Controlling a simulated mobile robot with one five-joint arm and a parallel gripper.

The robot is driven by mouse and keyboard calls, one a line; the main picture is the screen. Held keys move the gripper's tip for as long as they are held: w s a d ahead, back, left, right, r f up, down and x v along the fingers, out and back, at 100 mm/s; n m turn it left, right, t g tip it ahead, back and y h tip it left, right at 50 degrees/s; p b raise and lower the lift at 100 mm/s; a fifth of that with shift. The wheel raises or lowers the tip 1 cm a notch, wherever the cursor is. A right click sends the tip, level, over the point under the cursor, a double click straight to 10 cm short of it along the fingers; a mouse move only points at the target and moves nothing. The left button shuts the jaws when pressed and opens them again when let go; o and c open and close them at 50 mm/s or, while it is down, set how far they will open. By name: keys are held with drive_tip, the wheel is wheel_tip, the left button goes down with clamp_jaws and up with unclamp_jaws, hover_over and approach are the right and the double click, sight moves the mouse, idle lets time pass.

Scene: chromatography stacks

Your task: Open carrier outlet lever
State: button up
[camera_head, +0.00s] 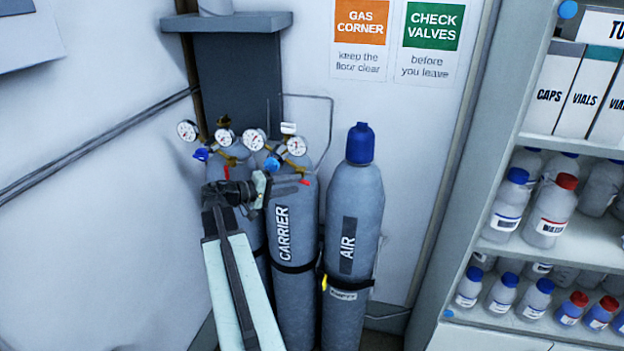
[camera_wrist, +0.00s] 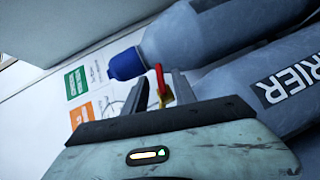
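The grey CARRIER cylinder (camera_head: 294,290) stands in the corner, its label also in the wrist view (camera_wrist: 292,80). Its regulator carries round gauges (camera_head: 297,146) and a blue knob (camera_head: 271,164). A red lever (camera_head: 304,173) shows beside the brass fittings, just right of my gripper (camera_head: 264,186). In the wrist view a red lever (camera_wrist: 160,78) with a yellow part below it appears between the two fingers of my gripper (camera_wrist: 162,88). The fingers are apart, with gaps beside the lever; contact is not visible. My gripper hides part of the regulator in the head view.
The AIR cylinder (camera_head: 352,210) with a blue cap stands to the right. Another cylinder with gauges (camera_head: 187,131) and a red lever (camera_head: 226,172) is close on the left. A shelf of bottles (camera_head: 551,214) stands at the far right. Straps hold the cylinders.

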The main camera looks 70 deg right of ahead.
sight(308, 182)
drive_tip(key=b+x, duration=0.1)
drive_tip(key=x, duration=0.7)
drive_tip(key=shift+r, duration=0.1)
drive_tip(key=shift+a, duration=0.1)
clamp_jaws()
drive_tip(key=n+g+h+b, duration=0.1)
drive_tip(key=b, duration=0.2)
drive_tip(key=shift+r, duration=0.1)
drive_tip(key=shift+s+r+n+g+h, duration=0.1)
drive_tip(key=shift+r+n+g+h, duration=0.25)
drive_tip(key=shift+r+n, duration=0.2)
